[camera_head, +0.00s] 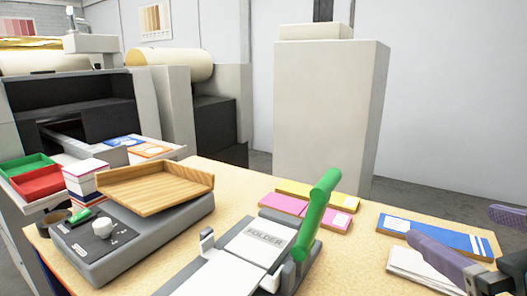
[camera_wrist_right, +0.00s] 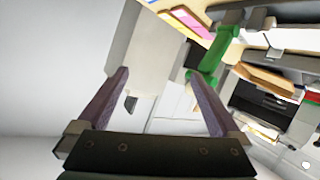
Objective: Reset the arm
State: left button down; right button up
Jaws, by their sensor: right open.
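My right gripper (camera_head: 450,224) is at the right edge of the head view, with its two purple fingers spread apart. It appears above the right end of the table, near a blue and white pack (camera_head: 440,236) and a white stack of sheets (camera_head: 420,266). In the right wrist view the gripper (camera_wrist_right: 158,76) is open, with nothing between its fingers. My left gripper is not in view. A device marked FOLDER (camera_head: 262,240) with a green lever (camera_head: 318,212) stands at the front middle of the table. The lever also shows in the wrist view (camera_wrist_right: 208,60).
The wooden table (camera_head: 367,250) also bears a grey machine (camera_head: 150,238) with a wooden tray (camera_head: 155,190) on top. Pink (camera_head: 290,206) and yellow (camera_head: 306,190) packs lie behind the folder. A tall pale cabinet (camera_head: 325,115) stands behind the table. Red (camera_head: 38,182) and green (camera_head: 27,166) trays sit at left.

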jog(key=s+a+f+g+y+p, duration=0.1)
jog(key=s+f+g+p, duration=0.3)
jog(key=s, duration=0.5)
jog(key=s+f+g+y+p, duration=0.1)
jog(key=s+f+g, duration=0.2)
jog(key=s+g, duration=0.45)
notch_tip(320, 180, up, 34)
jog(key=s+t+p, duration=0.1)
jog(key=p, duration=3.3)
jog(key=shift+s, duration=0.15)
jog(key=shift+a+f, duration=0.1)
